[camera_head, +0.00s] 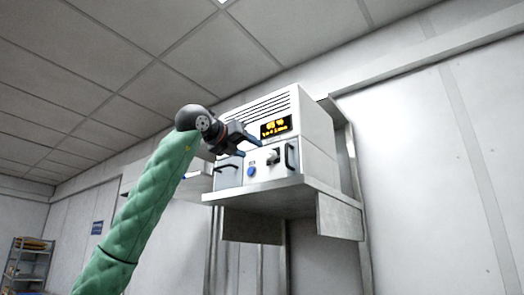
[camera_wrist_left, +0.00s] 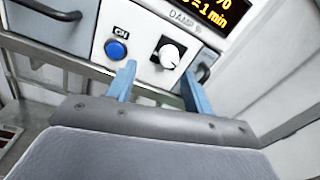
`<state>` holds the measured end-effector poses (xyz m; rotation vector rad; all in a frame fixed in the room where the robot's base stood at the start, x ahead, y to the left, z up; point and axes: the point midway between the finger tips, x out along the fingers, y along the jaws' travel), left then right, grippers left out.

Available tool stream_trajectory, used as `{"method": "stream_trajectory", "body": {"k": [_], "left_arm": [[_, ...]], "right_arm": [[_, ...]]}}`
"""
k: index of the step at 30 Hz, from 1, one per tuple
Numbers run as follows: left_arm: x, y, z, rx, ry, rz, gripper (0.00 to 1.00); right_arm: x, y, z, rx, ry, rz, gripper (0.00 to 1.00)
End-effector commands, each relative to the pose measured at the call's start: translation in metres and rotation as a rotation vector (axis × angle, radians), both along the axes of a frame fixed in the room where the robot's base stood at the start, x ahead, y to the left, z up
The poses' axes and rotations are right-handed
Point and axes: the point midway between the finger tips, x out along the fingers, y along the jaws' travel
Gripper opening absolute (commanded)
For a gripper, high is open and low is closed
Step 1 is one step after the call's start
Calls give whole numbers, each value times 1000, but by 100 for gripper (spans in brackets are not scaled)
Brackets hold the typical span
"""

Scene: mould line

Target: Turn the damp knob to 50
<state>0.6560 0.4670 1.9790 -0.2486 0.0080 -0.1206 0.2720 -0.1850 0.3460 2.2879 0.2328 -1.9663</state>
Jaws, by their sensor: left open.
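The damp knob (camera_wrist_left: 169,56) is a white knob on a black square plate under the "DAMP %" label in the left wrist view. In the head view the knob (camera_head: 272,157) is on the front of a white machine (camera_head: 317,135). My left gripper (camera_head: 252,148) is open, its two blue fingers pointing at the panel. In the left wrist view the gripper (camera_wrist_left: 159,72) has its fingertips below the knob, one to each side, apart from it. The yellow display (camera_head: 275,127) shows a percentage too small to read surely. My right gripper is not in view.
A blue button (camera_wrist_left: 116,49) marked "ON" sits left of the knob. A dark handle (camera_head: 290,156) stands close to the knob's right, and another handle (camera_wrist_left: 50,10) is at the far left. The machine stands on a metal wall shelf (camera_head: 262,195).

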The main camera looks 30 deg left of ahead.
Motion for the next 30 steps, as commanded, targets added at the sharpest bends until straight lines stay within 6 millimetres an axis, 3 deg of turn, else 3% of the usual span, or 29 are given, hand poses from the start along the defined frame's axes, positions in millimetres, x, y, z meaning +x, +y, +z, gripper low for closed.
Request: {"method": "stream_trajectory", "body": {"k": [6, 12, 26, 30], "left_arm": [[29, -6, 2, 2, 3, -4, 52], [44, -7, 2, 1, 1, -3, 52], [52, -9, 0, 1, 0, -3, 52], [52, -8, 0, 1, 0, -3, 28]], "right_arm": [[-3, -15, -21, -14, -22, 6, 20], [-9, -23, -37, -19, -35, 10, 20], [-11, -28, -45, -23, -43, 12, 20], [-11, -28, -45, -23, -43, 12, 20]]}}
